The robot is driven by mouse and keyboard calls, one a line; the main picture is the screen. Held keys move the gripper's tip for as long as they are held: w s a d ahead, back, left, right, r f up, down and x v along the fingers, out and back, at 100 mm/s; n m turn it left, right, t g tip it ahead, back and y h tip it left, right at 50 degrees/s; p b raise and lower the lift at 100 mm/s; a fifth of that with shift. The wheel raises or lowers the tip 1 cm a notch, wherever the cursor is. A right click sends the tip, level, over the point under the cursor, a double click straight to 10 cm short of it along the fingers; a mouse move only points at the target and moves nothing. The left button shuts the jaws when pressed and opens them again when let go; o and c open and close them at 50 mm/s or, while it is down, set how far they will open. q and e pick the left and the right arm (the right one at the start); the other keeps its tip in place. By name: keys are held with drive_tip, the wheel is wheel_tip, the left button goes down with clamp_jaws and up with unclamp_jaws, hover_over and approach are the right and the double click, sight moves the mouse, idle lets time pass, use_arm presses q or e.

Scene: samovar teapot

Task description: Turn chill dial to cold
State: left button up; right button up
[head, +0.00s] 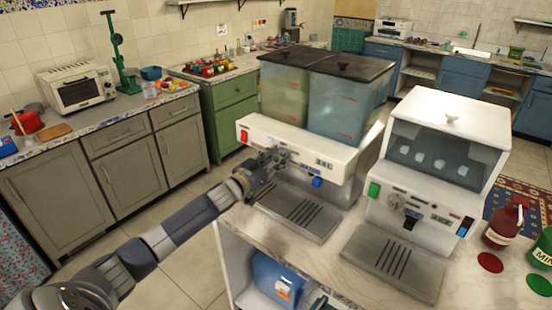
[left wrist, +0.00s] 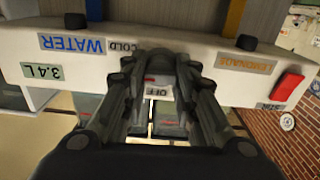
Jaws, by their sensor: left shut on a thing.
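The drink dispenser with two tanks (head: 262,130) stands on the counter, its white front panel facing my left arm. My left gripper (head: 272,162) is at the left half of this panel, shut on the chill dial. The dial is mostly hidden behind the fingers. In the left wrist view the panel is upside down and my left gripper (left wrist: 162,64) reaches its middle. A COLD label (left wrist: 122,48) shows beside the fingers and an OFF label (left wrist: 158,91) shows between them. The dial's pointer direction cannot be made out. My right gripper is not in view.
A red switch (head: 244,136) and a blue tap (head: 317,182) are on the same panel. A drip tray (head: 290,222) lies below. A second white machine (head: 432,160) stands to the right, with red and green bottles near it.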

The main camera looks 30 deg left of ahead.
use_arm(q)
drive_tip(key=m, duration=0.6)
drive_tip(key=shift+b, duration=0.3)
drive_tip(key=shift+m, duration=0.4)
drive_tip(key=o, duration=1)
drive_tip(key=shift+o, duration=0.2)
drive_tip(key=s, duration=1.2)
drive_tip(key=shift+a, duration=0.4)
